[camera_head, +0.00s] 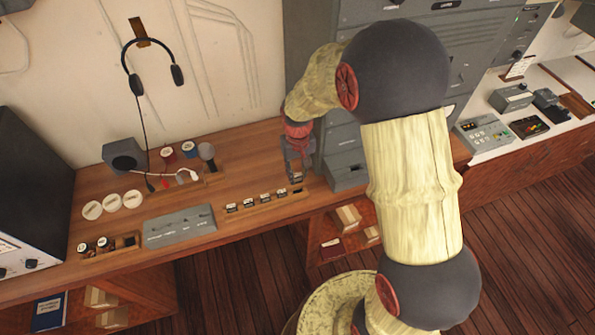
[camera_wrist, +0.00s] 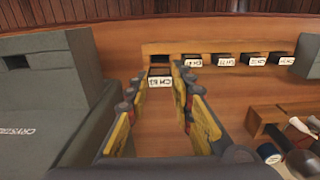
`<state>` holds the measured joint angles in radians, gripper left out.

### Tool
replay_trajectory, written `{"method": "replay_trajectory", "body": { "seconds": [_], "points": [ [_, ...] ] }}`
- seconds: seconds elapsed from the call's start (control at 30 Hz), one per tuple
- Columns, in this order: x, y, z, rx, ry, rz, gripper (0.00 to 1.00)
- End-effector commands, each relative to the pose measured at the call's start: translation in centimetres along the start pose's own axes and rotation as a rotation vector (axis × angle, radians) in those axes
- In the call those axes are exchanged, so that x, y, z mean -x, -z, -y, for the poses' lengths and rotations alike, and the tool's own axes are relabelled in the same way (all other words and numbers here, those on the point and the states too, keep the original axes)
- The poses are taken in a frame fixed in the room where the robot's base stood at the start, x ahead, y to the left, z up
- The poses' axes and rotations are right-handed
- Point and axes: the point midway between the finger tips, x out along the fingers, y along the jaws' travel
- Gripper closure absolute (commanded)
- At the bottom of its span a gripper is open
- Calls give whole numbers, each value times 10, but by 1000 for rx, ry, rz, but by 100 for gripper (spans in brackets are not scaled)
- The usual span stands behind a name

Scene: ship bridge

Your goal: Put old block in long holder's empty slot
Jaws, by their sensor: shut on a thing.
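The long wooden holder (camera_head: 245,213) lies along the front of the desk, with several dark, white-labelled blocks (camera_head: 248,200) in a row. Its right end has a dark empty slot. The wrist view shows the holder (camera_wrist: 195,47) near the top, its empty slot (camera_wrist: 159,58) at the left of the row. My gripper (camera_head: 296,178) is low over the holder's right end. In the wrist view my gripper (camera_wrist: 165,88) is shut on a dark block with a white label (camera_wrist: 160,82), just short of the empty slot. Whether the block touches the holder I cannot tell.
A grey cabinet unit (camera_head: 347,172) stands close right of my gripper.

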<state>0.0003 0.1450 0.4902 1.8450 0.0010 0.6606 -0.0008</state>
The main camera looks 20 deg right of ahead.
Motion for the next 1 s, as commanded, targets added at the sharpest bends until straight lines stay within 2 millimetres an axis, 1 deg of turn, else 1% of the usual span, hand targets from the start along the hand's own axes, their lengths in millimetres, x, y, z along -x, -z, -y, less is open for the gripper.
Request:
{"method": "replay_trajectory", "body": {
  "seconds": [0.03,0.6,0.7,1.0],
  "points": [
    [-4,0,0,0,0,1,92],
    [-35,0,0,0,0,2,92],
    [-32,0,0,0,0,1,92],
    [-32,0,0,0,0,1,92]
  ]
}}
